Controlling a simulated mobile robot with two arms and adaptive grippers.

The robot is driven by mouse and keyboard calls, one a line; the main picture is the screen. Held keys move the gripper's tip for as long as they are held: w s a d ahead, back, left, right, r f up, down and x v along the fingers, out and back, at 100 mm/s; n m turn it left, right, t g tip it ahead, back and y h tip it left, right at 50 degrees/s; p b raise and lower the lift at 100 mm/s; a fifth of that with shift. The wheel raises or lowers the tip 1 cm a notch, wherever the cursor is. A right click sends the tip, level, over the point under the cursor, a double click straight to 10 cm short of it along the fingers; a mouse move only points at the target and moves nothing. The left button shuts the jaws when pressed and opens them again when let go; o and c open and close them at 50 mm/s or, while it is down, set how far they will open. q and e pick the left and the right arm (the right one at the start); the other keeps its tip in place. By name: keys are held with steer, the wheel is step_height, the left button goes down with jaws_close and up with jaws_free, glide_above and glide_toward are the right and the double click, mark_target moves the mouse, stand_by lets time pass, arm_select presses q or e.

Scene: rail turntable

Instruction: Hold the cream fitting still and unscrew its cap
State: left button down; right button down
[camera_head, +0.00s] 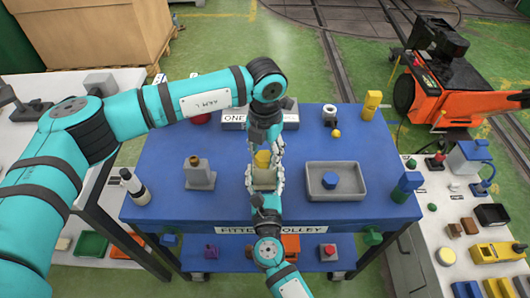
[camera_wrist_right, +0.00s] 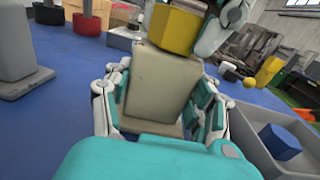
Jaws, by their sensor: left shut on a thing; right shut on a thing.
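The cream fitting (camera_head: 264,176) stands upright near the middle of the blue trolley top (camera_head: 230,146). Its yellow cap (camera_head: 262,158) is on its upper end. In the right wrist view the cream body (camera_wrist_right: 158,92) fills the middle, with the faceted yellow cap (camera_wrist_right: 174,29) above it. My right gripper (camera_head: 265,180) comes from the front edge and is shut on the cream body, one finger on each side. My left gripper (camera_head: 268,144) comes down from behind and is shut on the yellow cap. Its fingers partly show beside the cap in the right wrist view (camera_wrist_right: 224,27).
A grey tray (camera_head: 348,193) holding a blue hexagonal piece (camera_head: 330,180) is close on the right. A grey fitting (camera_head: 199,176) stands on the left. A sign box (camera_head: 232,122) lies behind.

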arm_select(q)
steer(key=n, duration=0.6)
steer(key=shift+a, duration=0.15)
steer(key=n, duration=0.6)
steer(key=shift+a, duration=0.1)
steer(key=shift+n, duration=0.7)
steer(key=shift+r, duration=1.6)
steer(key=shift+r, duration=2.45)
